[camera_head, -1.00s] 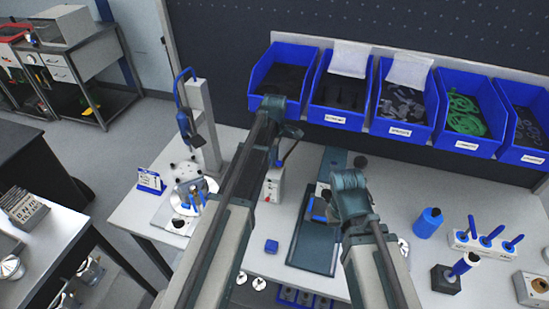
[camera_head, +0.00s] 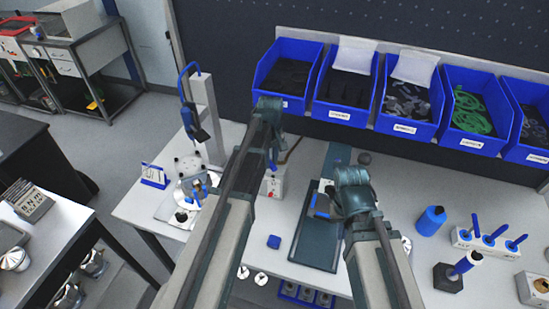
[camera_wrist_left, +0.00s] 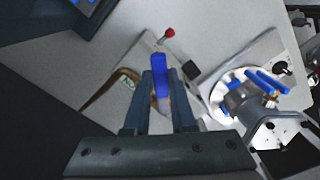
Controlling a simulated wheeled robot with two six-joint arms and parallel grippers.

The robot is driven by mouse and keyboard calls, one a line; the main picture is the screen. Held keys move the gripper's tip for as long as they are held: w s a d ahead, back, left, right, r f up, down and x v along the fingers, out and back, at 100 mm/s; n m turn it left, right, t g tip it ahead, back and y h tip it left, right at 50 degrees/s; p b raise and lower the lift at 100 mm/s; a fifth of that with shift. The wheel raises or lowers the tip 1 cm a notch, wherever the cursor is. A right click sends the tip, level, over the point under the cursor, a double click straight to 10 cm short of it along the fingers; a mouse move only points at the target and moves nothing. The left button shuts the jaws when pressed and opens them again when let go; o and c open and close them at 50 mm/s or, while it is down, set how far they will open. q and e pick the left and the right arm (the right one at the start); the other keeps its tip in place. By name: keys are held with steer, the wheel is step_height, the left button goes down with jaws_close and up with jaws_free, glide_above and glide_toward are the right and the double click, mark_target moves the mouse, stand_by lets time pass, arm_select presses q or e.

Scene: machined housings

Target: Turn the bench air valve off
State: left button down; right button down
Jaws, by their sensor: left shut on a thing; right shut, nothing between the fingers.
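The air valve is on a pale box (camera_head: 271,186) on the bench, partly covered by my left arm in the head view. In the left wrist view the blue valve handle (camera_wrist_left: 160,70) stands between the two fingers of my left gripper (camera_wrist_left: 161,92). The left gripper is shut on it; it also shows in the head view (camera_head: 272,158). A brown hose (camera_wrist_left: 105,88) runs beside the box. My right gripper (camera_head: 322,204) is over the dark mat, shut and empty; its fingertips are hard to make out.
A round metal fixture with blue handles (camera_wrist_left: 250,92) stands close beside the valve. The dark mat (camera_head: 316,243) lies right of it. Blue parts bins (camera_head: 345,118) line the back. A blue bottle (camera_head: 430,221) and a tool rack (camera_head: 490,245) stand at right.

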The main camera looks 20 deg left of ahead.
arm_select(q)
steer(key=shift+s+a+m, duration=0.35)
steer(key=shift+a+m, duration=0.45)
steer(key=shift+m, duration=0.9)
steer(key=shift+s+a+m, duration=0.35)
steer(key=shift+a+m, duration=0.5)
steer(key=shift+m, duration=0.85)
steer(key=shift+s+a+m, duration=0.35)
steer(key=shift+a+m, duration=0.45)
steer(key=shift+m, duration=0.9)
steer(key=c, duration=0.7)
jaws_free()
steer(key=shift+c, duration=0.2)
steer(key=shift+r, duration=0.1)
